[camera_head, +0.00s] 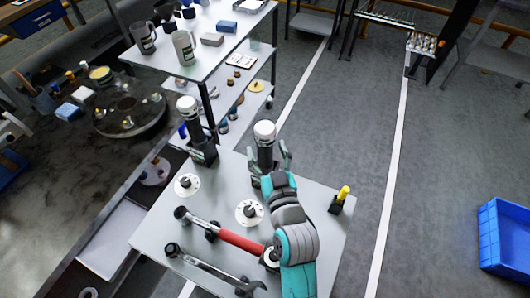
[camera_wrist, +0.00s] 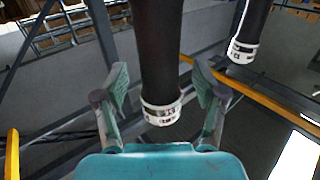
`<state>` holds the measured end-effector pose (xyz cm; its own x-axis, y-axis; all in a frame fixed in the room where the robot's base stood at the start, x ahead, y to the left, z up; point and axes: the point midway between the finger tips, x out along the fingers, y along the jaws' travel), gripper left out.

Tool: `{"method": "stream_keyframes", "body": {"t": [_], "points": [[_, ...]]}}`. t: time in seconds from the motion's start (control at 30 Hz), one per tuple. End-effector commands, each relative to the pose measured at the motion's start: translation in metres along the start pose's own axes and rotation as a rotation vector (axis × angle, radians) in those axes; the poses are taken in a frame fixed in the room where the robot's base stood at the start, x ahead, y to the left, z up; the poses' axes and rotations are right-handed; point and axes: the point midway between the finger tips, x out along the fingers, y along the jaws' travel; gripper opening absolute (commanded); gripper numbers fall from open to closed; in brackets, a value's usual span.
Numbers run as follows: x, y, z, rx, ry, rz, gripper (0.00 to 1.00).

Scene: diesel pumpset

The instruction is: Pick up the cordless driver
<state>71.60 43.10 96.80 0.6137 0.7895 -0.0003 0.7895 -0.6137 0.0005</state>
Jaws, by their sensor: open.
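A black upright cylindrical tool with a white top, seemingly the cordless driver (camera_head: 265,134), stands in a dark base on the grey table. In the wrist view this tool (camera_wrist: 161,50), with its white lettered band, shows between the two fingers. My gripper (camera_head: 271,161) is open around it; in the wrist view my gripper (camera_wrist: 164,90) shows a gap on each side of the tool. My gripper and arm partly hide its lower part in the head view. A second, similar tool (camera_head: 190,112) stands to the left and also shows at right in the wrist view (camera_wrist: 244,40).
On the table lie a red-handled wrench (camera_head: 241,239), a spanner (camera_head: 205,268) and white round discs (camera_head: 249,211). A yellow-handled item (camera_head: 343,194) stands at right. A shelf with mugs (camera_head: 184,47) is behind. A blue crate (camera_head: 505,238) sits on open floor.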

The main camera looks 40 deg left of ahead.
Motion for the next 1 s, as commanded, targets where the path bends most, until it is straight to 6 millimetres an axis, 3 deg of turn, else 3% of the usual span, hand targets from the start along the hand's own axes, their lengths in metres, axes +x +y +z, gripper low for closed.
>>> {"method": "stream_keyframes", "body": {"t": [0.13, 0.43, 0.47, 0.73, 1.0], "points": [[0.017, 0.0, 0.0, 0.001, 0.001, 0.0, 0.7], [0.021, 0.0, 0.0, 0.001, 0.0, 0.0, 0.7], [0.021, 0.0, 0.0, 0.001, 0.0, 0.0, 0.68], [0.021, 0.0, 0.0, 0.001, 0.0, 0.0, 0.0], [0.021, 0.0, -0.002, 0.0, 0.004, 0.001, 0.0]]}}
